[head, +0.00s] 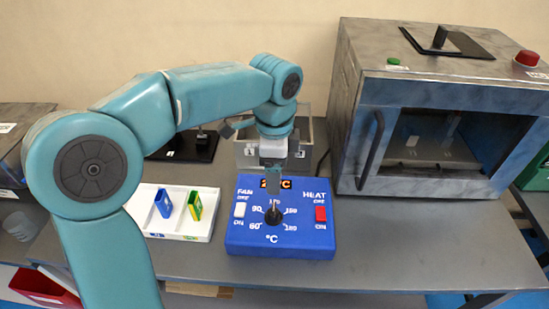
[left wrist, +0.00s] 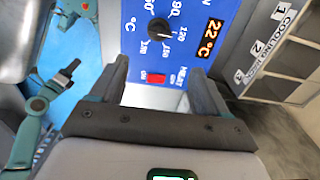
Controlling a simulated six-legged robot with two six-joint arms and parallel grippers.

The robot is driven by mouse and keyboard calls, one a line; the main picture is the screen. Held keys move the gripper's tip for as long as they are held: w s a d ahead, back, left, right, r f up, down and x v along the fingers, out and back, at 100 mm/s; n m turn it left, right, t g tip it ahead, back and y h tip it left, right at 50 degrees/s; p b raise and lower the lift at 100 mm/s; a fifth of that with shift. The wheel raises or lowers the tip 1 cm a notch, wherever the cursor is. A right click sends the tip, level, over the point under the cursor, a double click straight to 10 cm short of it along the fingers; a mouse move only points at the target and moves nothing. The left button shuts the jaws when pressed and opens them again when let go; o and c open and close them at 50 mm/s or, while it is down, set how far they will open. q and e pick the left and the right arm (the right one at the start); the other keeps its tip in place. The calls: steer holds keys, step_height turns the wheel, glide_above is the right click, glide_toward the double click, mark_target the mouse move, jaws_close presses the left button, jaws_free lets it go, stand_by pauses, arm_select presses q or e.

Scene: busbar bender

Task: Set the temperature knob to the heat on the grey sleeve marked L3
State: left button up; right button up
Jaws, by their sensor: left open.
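The temperature knob (head: 273,216) is a black dial on the blue control box (head: 310,243). It also shows in the left wrist view (left wrist: 152,23), ringed by white heat numbers. I cannot read its setting surely. The box's orange display (left wrist: 208,38) reads 22 °C. My left gripper (head: 272,188) is above the knob, pointing down; in the left wrist view (left wrist: 160,78) its jaws are open and empty, with the knob beyond their tips. I cannot make out a grey L3 sleeve.
A red HEAT switch (head: 320,214) and a white FAN switch (head: 240,210) flank the knob. A grey oven (head: 350,75) stands at the right. A cooling rack (left wrist: 265,60) is behind the box. The table front (head: 400,265) is clear.

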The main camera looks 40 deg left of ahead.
arm_select(q)
step_height(320, 180, up, 3)
steer(key=shift+f, duration=0.15)
stand_by(0.4)
